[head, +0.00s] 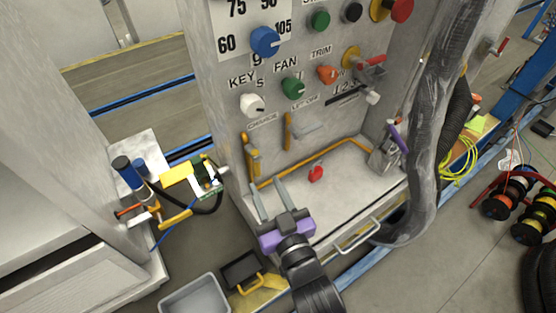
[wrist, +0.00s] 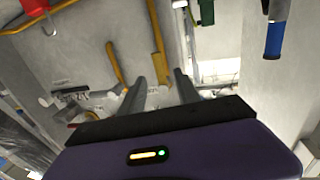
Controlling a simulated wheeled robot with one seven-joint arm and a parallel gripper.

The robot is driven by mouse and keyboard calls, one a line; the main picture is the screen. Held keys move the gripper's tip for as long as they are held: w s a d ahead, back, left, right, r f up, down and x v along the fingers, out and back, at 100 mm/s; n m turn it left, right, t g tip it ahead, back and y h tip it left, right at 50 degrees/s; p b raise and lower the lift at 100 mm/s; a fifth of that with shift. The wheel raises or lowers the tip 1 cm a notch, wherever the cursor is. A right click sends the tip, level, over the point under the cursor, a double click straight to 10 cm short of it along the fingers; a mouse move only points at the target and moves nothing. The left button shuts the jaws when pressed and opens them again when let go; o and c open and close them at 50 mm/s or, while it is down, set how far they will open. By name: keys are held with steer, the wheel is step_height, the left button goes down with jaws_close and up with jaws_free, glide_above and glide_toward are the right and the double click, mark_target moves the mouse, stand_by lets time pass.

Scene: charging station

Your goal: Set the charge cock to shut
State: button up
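The charge cock (head: 249,155) is a yellow lever under the CHARGE label, at the lower left of the grey panel. Its handle hangs roughly straight down. In the wrist view, it seems to be the right-hand yellow lever (wrist: 157,42), just beyond my fingers. My gripper (head: 265,182) is open and empty, with its two grey fingers (wrist: 160,76) apart. The fingertips are near the lever's lower end in the head view; I cannot tell whether they touch it. A similar yellow lever (head: 288,131) stands to the right, under the LET-DOWN label.
Coloured knobs (head: 265,41) are above. A thick grey hose (head: 438,120) hangs at right. A tool stand (head: 145,190) is at left, and a grey bin (head: 196,297) is on the floor.

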mark_target(258, 169)
steer(key=x, duration=0.7)
steer(key=shift+w, duration=0.2)
steer(key=shift+c, duration=0.5)
jaws_close()
stand_by(0.7)
